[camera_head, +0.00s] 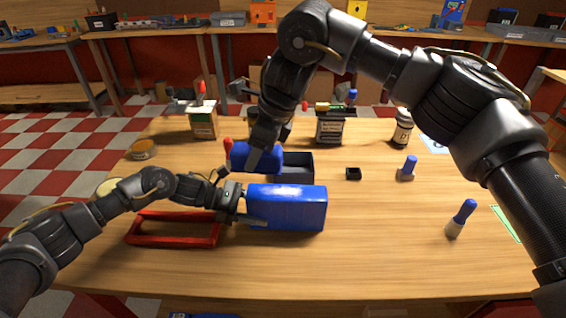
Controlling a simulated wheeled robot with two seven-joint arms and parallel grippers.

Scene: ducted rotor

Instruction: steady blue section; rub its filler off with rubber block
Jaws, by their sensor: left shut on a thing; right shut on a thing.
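The blue section (305,208) is a large, rounded blue block near the middle of the table. My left gripper (245,207) is shut on its left end, with one finger along its near face. My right gripper (257,162) reaches down from above and is shut on a smaller blue block (268,158), which I take to be the rubber block. This block is behind the blue section, apart from it in the picture, and partly hidden by the gripper. I cannot make out any filler clearly on the blue section.
A red open frame (140,240) lies under my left forearm. A dark grey bin (297,170) stands behind the section, with a small black box (353,174) to its right. The front of the table is clear.

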